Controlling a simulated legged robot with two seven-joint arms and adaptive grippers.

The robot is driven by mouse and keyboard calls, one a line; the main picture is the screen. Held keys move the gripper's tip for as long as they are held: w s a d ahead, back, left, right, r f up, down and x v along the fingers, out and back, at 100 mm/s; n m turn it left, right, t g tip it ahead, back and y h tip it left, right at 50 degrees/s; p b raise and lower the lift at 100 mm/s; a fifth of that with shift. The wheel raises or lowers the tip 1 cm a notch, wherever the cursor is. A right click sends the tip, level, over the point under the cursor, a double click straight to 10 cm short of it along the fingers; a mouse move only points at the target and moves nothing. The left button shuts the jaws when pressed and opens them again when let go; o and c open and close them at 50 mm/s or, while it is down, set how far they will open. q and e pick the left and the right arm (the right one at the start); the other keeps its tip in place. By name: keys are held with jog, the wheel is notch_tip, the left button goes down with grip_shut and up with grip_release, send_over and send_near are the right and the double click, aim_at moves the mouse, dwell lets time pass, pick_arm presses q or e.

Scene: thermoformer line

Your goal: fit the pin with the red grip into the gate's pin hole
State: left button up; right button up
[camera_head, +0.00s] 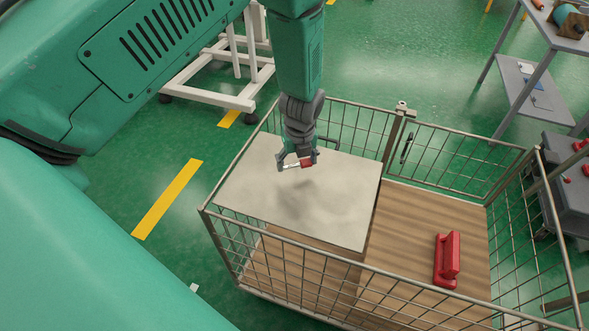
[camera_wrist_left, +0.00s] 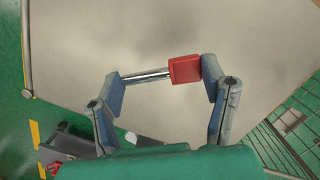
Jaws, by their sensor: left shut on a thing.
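My left gripper (camera_head: 298,164) is shut on the pin, above the pale sheet on the left box in the wire cage. The pin's red grip (camera_head: 306,161) is toward the right finger and its metal shank (camera_head: 289,166) points left. In the left wrist view the red grip (camera_wrist_left: 185,69) touches one finger and the shank (camera_wrist_left: 147,76) reaches the other. The gate (camera_head: 460,160) is the mesh panel at the cage's back right. A small fitting (camera_head: 402,107) tops the post at its left edge; I cannot make out the pin hole. My right gripper is not in view.
The pale sheet (camera_head: 335,215) covers the left box. A red handled object (camera_head: 447,260) stands on the lower wooden surface (camera_head: 405,240) at right. Cage walls surround both. A grey shelf (camera_head: 525,85) and dark case (camera_head: 570,185) stand beyond, a white frame (camera_head: 215,95) behind left.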

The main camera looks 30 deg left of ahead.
aim_at(297, 178)
pick_arm(q)
notch_tip(297, 178, down, 3)
jog(key=shift+s+f, duration=0.1)
jog(key=shift+f+p, duration=0.35)
jog(key=shift+f, duration=0.35)
jog(key=shift+f, duration=0.1)
jog(key=o, duration=1.1)
jog(key=shift+o, duration=0.2)
jog(key=shift+f+b, duration=0.1)
jog(key=shift+b, duration=0.25)
notch_tip(297, 178, up, 14)
jog(key=d, duration=0.1)
jog(key=shift+d, duration=0.3)
jog(key=shift+s+f, duration=0.1)
